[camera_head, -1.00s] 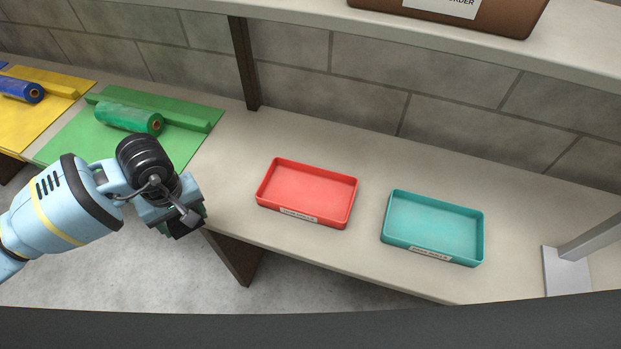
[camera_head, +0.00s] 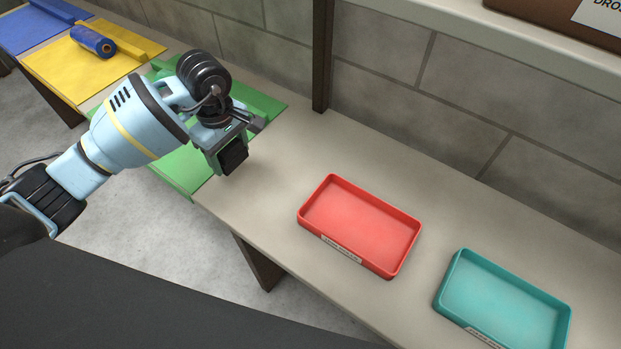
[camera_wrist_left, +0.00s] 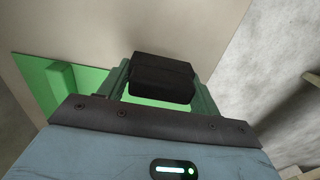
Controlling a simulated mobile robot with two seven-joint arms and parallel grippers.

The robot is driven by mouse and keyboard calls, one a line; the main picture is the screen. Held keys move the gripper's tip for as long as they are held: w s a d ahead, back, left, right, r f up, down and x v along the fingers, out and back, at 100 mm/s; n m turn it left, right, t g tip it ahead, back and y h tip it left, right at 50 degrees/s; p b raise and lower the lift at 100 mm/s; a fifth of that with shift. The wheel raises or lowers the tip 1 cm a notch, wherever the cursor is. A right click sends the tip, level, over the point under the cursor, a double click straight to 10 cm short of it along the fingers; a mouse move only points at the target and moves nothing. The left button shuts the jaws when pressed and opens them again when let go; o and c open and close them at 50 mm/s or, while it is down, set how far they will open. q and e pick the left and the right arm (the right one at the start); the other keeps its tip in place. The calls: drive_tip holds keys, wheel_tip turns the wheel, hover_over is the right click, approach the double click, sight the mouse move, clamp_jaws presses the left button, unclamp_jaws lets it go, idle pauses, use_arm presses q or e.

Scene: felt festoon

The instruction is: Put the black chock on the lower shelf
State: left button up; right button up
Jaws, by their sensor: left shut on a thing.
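The black chock (camera_wrist_left: 162,78) is a small dark block between the fingers of my left gripper in the left wrist view. In the head view the chock (camera_head: 234,156) shows at the tip of my left gripper (camera_head: 228,148). The gripper is shut on it and holds it above the front part of the long pale shelf (camera_head: 285,160), left of the red tray. The upper shelf (camera_head: 430,20) runs along the top of the head view. My right gripper is not in view.
An empty red tray (camera_head: 332,247) and an empty teal tray (camera_head: 445,306) stand on the pale shelf. A green mat (camera_head: 180,170) and a yellow mat (camera_head: 75,75) with a blue roll (camera_head: 93,42) lie to the left. A dark post (camera_head: 322,60) rises behind. A brown box stands on the upper shelf.

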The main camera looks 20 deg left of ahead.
use_arm(q)
drive_tip(key=p, duration=0.1)
hover_over(297, 182)
drive_tip(key=shift+a+f, duration=0.15)
drive_tip(key=shift+f, duration=0.45)
drive_tip(key=f, duration=0.3)
drive_tip(key=shift+d+f, duration=0.1)
drive_tip(key=shift+d, duration=0.1)
drive_tip(key=shift+f, duration=0.2)
drive_tip(key=shift+a+f, duration=0.1)
drive_tip(key=shift+f, duration=0.1)
drive_tip(key=o, duration=1)
drive_tip(key=shift+o, duration=0.2)
drive_tip(key=shift+r, duration=0.15)
drive_tip(key=shift+r, duration=0.35)
wheel_tip(297, 182, up, 11)
drive_tip(key=p, duration=0.1)
drive_tip(key=shift+r, duration=0.2)
